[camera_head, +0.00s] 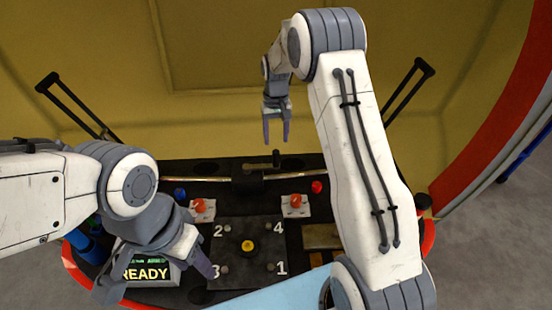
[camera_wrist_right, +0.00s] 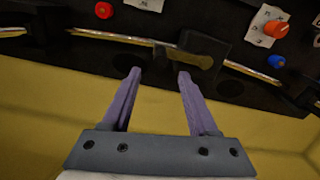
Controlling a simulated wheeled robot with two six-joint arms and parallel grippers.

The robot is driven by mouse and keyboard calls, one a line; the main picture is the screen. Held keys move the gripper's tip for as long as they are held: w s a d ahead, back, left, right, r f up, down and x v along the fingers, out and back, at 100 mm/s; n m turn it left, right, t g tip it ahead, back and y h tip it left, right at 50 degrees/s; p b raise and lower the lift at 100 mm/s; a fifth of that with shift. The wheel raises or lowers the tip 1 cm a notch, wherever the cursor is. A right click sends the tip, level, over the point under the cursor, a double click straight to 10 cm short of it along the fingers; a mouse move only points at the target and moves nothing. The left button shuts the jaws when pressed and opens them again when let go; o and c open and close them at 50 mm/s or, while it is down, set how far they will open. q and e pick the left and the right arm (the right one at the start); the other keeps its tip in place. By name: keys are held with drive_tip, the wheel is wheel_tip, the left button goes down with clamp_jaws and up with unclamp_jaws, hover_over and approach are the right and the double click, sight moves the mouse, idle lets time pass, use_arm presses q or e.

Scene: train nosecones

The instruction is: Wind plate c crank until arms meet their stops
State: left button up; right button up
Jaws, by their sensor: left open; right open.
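The crank (camera_head: 262,162) is a small brownish bar on a black block (camera_head: 247,181) at the back middle of the dark console. In the right wrist view the crank (camera_wrist_right: 190,57) lies just beyond the fingertips, nearer the right finger. My right gripper (camera_head: 276,138) is open and empty, beyond and above the crank, its fingers pointing down. It also shows in the wrist view (camera_wrist_right: 159,75), with a gap to the crank. My left gripper (camera_head: 155,280) is open, low at the left over the READY display. Which part is plate c cannot be read.
A dark plate numbered 1 to 4 has a yellow knob (camera_head: 248,245). Red knobs (camera_head: 199,205) (camera_head: 296,201) sit on white plates, and a READY display (camera_head: 150,268) is at front left. Black bars (camera_head: 75,104) (camera_head: 408,92) rise at both sides. A yellow wall (camera_head: 215,110) stands behind.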

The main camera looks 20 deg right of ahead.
sight(276, 166)
wheel_tip(276, 166, down, 10)
drive_tip(key=shift+f+p, duration=0.1)
drive_tip(key=shift+p, duration=0.3)
clamp_jaws()
drive_tip(key=shift+s, duration=0.1)
idle(1.3)
